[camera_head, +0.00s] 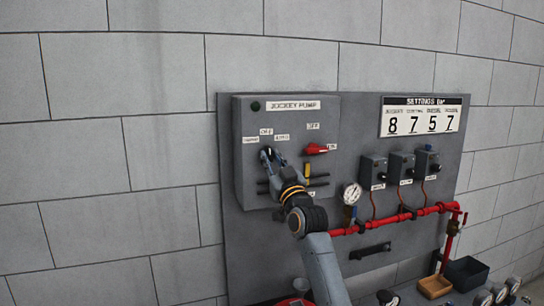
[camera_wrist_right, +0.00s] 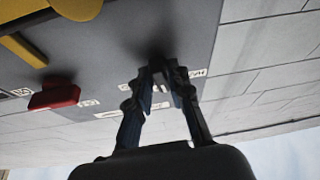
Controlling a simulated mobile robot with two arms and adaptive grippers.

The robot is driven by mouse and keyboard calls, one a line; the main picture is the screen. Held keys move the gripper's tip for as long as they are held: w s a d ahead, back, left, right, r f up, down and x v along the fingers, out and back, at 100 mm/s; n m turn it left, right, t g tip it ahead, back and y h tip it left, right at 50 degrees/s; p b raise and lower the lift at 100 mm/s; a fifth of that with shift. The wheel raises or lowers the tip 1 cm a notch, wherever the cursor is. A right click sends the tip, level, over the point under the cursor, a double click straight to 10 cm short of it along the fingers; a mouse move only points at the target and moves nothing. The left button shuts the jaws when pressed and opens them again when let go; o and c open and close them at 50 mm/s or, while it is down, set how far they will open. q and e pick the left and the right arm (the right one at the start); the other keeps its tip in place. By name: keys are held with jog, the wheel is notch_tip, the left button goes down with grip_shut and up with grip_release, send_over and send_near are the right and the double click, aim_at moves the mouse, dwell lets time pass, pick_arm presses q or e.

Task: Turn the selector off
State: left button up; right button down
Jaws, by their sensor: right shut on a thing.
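The grey jockey pump control box (camera_head: 247,180) hangs on the wall panel. My right gripper (camera_head: 270,157) is at the box's upper left, just below a small OFF label (camera_head: 266,131) with further labels to either side. Its fingers are shut on the selector. In the right wrist view my right gripper (camera_wrist_right: 160,80) has both fingertips close around the dark selector (camera_wrist_right: 157,62), flat against the grey face. The fingers hide most of the selector, so I cannot tell its pointing direction. My left gripper is not in view.
A red handle (camera_head: 318,149) and a yellow handle (camera_head: 307,170) sit right of my gripper on the same box. Further right are small grey boxes (camera_head: 373,169), a gauge (camera_head: 352,193) and a red pipe (camera_head: 385,219). The wall at left is bare.

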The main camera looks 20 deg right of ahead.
jog(key=shift+m+h, duration=0.6)
jog(key=shift+m, duration=0.4)
jog(key=c, duration=1.3)
grip_release()
jog(key=shift+c, duration=0.2)
jog(key=v, duration=1.2)
